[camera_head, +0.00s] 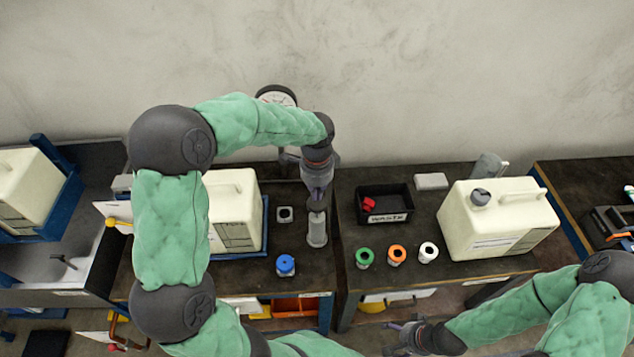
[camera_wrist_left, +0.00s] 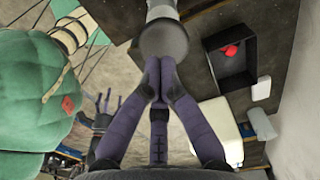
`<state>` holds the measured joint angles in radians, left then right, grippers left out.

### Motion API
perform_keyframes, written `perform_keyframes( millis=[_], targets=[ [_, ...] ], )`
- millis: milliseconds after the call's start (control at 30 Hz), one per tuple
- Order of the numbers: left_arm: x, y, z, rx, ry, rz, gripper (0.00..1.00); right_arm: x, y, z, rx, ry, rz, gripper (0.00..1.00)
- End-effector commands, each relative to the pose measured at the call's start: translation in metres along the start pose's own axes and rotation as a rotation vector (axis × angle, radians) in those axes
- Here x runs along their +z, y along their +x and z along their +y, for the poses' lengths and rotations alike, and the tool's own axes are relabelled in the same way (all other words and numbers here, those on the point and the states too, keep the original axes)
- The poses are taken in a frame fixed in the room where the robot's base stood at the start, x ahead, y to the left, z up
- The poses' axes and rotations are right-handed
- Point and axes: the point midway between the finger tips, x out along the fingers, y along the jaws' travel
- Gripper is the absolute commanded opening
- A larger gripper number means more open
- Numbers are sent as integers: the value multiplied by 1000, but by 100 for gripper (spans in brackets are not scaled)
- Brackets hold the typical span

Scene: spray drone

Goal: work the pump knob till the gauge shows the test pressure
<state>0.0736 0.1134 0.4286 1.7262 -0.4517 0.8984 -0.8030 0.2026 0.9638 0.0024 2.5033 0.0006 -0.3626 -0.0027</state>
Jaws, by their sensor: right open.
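The pump is a grey upright cylinder (camera_head: 317,230) on the dark bench. Its round grey knob (camera_wrist_left: 164,42) shows in the left wrist view just beyond my left fingertips. My left gripper (camera_head: 317,205) points down over the pump. In the left wrist view its purple fingers (camera_wrist_left: 158,72) are together, with nothing visible between them; I cannot tell whether they touch the knob. The round white gauge (camera_head: 276,95) stands at the back, partly hidden by my left arm, its reading too small to tell. My right gripper (camera_head: 392,340) is open and empty at the front, below the bench edge.
A cream tank (camera_head: 238,205) stands left of the pump, a blue-capped bottle (camera_head: 286,265) in front. Right are a black waste bin (camera_head: 385,217) with a red piece, green (camera_head: 364,257), orange (camera_head: 397,254) and white (camera_head: 428,252) rings, and another cream tank (camera_head: 495,225).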

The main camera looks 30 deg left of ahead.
Motion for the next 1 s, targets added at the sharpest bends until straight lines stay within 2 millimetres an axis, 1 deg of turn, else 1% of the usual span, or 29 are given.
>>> perform_keyframes(
  millis=[33, 200, 333, 633, 700, 767, 1000],
  targets=[
    [0, 8, 1, 3, 1, -2, 0, 0, 2, 1, 0, 0, 0, 80],
    [0, 21, 0, 1, 2, -1, 0, 0, 4, 1, 0, 0, 0, 80],
    [0, 24, 0, 0, 1, 0, 0, 0, 4, 1, 0, 0, 0, 80],
    [0, 25, 0, 0, 1, 0, 0, 0, 4, 1, 0, 0, 0, 80],
    [0, 28, 0, 1, 1, 0, 0, 0, 5, 2, 0, 0, 0, 80],
    [0, 35, 0, 1, 1, -1, 0, 0, 8, 3, 0, 0, 0, 80],
    [0, 78, 1, 4, 1, -3, 0, -1, 26, 9, 0, 0, 0, 80]
  ],
)
